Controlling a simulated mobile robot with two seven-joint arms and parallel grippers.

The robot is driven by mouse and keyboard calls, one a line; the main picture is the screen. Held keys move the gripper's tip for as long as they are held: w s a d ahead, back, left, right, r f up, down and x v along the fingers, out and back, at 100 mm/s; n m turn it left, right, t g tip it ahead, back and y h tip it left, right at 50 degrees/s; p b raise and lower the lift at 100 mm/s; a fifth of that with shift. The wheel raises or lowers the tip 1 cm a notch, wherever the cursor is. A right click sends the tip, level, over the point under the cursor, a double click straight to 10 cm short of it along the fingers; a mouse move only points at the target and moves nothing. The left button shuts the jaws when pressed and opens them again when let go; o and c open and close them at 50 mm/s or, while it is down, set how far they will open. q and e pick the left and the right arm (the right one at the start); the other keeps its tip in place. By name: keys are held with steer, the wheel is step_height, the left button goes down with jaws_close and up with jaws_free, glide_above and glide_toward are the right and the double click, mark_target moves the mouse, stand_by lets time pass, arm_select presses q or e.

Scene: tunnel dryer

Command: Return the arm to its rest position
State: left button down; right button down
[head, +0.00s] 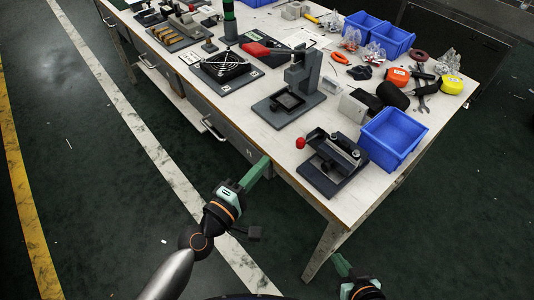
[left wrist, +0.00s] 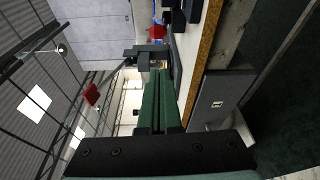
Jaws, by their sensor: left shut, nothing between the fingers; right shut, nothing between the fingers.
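My left gripper (head: 254,174) has green fingers and points at the near left edge of the workbench (head: 335,207). Its fingers are shut with nothing between them. In the left wrist view the two green fingers (left wrist: 158,100) lie together, beside the bench edge. My right gripper (head: 342,265) shows only in part at the bottom of the head view, below the near end of the bench. It is shut and apart from everything on the bench.
A black fixture with a red knob (head: 335,163) and a blue bin (head: 392,137) stand on the near bench end. Drawer handles (head: 213,128) stick out from the bench side. The floor left is clear.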

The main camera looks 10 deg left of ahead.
arm_select(q)
steer(key=shift+s, duration=0.25)
arm_select(e)
steer(key=shift+s, duration=0.1)
stand_by(0.3)
